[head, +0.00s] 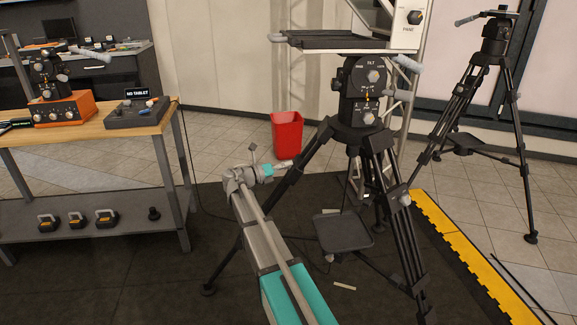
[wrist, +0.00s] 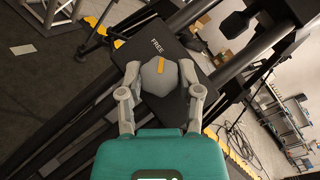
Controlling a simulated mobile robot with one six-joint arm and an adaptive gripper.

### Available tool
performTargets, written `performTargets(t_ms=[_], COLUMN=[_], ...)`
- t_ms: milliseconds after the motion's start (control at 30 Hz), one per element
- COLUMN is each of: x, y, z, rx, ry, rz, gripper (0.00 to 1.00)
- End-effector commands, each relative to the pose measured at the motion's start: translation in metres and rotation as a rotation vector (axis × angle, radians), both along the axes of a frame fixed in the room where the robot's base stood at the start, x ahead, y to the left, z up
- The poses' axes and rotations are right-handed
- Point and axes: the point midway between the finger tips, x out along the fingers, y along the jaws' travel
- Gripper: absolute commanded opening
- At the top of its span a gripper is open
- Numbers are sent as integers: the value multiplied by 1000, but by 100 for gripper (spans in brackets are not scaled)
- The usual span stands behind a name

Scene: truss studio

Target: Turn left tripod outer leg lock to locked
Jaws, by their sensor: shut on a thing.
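The near black tripod (head: 345,125) stands right of centre in the head view. My gripper (head: 286,163) reaches its left leg at about mid height. In the wrist view, a grey faceted knob (wrist: 158,84) sits on a black plate (wrist: 181,58) on the leg. My gripper (wrist: 160,70) is shut on this lock knob, one finger on each side. The knob's yellow mark points up toward the word FREE on the plate. No other label on the plate is readable. In the head view the knob cannot be made out behind my gripper.
A red bin (head: 287,134) stands behind the tripod's left leg. A wooden workbench (head: 85,130) is at the left. A second tripod (head: 490,75) stands at the right, beyond a yellow floor edge (head: 455,245). Black matting covers the floor near my arm.

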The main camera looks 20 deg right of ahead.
Motion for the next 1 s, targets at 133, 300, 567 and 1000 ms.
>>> performTargets(t_ms=[133, 300, 567, 1000], x=[-2, -3, -4, -3], y=[-20, -5, -1, 1], z=[1, 0, 0, 0], rx=[-3, -4, -12, -40], ry=[0, -5, -20, -61], rz=[-7, -11, -22, -49], gripper=[0, 0, 0, 0])
